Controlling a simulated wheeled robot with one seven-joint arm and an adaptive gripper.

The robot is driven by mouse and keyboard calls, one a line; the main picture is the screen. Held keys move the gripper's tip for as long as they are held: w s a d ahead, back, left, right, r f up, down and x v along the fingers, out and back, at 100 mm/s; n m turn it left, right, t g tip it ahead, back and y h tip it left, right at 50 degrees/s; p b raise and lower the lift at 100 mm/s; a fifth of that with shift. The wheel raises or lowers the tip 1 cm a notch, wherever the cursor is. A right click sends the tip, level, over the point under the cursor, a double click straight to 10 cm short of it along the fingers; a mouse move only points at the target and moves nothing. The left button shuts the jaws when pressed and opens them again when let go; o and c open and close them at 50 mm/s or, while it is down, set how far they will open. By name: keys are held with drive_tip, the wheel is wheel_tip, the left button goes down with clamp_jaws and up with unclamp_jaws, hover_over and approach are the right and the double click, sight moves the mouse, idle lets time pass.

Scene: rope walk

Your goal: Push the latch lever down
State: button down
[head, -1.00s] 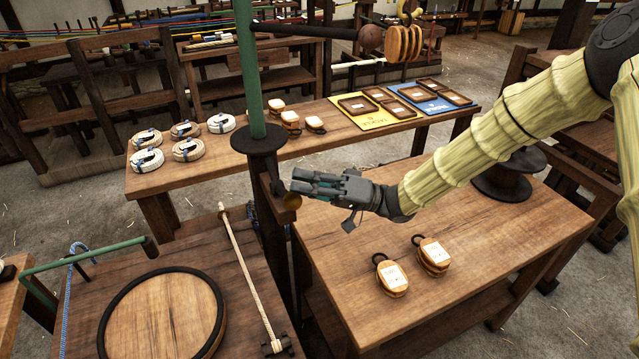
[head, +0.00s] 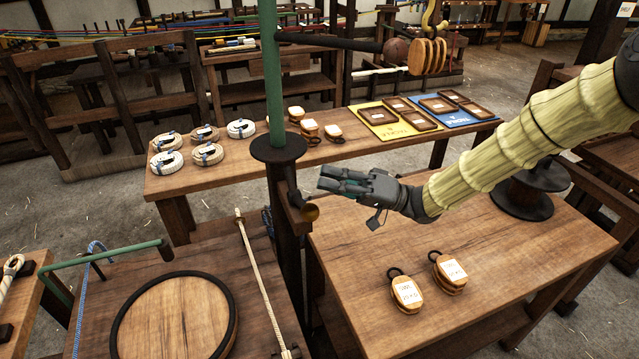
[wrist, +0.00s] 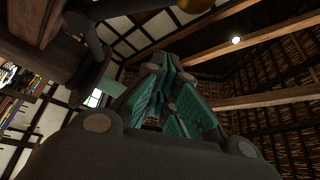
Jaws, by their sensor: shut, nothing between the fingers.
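The green pole (head: 270,75) and its round dark collar (head: 279,148) stand just left of my gripper. A wooden table (head: 350,270) lies below, with tagged wooden blocks (head: 408,292) and a dark spool (head: 522,195). A dark bar (head: 330,43) juts out above.

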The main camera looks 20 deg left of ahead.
drive_tip(key=b+v, duration=0.1)
drive_tip(key=v, duration=0.6)
drive_tip(key=shift+d, duration=0.3)
drive_tip(key=shift+s+d, duration=0.1)
